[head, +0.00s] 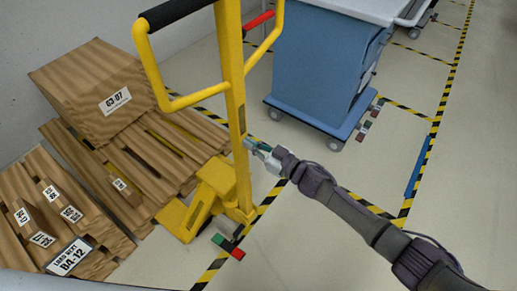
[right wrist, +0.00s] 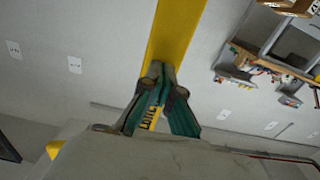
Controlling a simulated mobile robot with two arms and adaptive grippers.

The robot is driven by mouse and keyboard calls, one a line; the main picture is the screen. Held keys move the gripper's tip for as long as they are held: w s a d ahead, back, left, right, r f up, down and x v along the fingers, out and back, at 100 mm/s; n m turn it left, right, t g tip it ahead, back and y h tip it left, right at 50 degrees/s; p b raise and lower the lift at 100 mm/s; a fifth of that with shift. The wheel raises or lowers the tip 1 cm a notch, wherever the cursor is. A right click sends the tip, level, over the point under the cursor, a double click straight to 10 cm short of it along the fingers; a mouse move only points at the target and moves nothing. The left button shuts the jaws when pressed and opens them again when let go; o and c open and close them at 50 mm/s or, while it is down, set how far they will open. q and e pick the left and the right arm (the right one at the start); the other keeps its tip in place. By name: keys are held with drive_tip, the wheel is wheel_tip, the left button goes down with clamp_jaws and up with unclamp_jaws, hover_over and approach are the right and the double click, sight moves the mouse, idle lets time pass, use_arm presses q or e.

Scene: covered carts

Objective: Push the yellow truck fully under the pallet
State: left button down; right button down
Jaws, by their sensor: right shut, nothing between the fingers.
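The yellow truck (head: 232,100) is a pallet truck with a tall upright column and a looped handle with a black grip. Its low yellow body (head: 209,192) is at the near right edge of the wooden pallet (head: 150,175); how far its forks reach under is largely hidden by the boards. My right gripper (head: 249,145) is shut and empty, with its tips at the column's right side. In the right wrist view its fingers (right wrist: 158,75) meet in front of the yellow column (right wrist: 176,28); whether they touch it I cannot tell. My left gripper is out of view.
A wooden box labelled 03-07 (head: 95,92) sits on the pallet. Another wooden load labelled B4-12 (head: 70,255) stands front left. A blue covered cart (head: 320,65) stands behind to the right. A red-green block (head: 228,246) lies by the truck. Open floor lies right.

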sight(241, 139)
drive_tip(key=b+x, duration=0.1)
drive_tip(key=x, duration=0.2)
drive_tip(key=shift+w+a+r, duration=0.1)
drive_tip(key=shift+a, duration=0.15)
drive_tip(key=shift+b+x, duration=1.15)
drive_tip(key=shift+x, duration=0.85)
drive_tip(key=shift+b+x, duration=0.55)
drive_tip(key=shift+x, duration=0.7)
drive_tip(key=shift+d, duration=0.1)
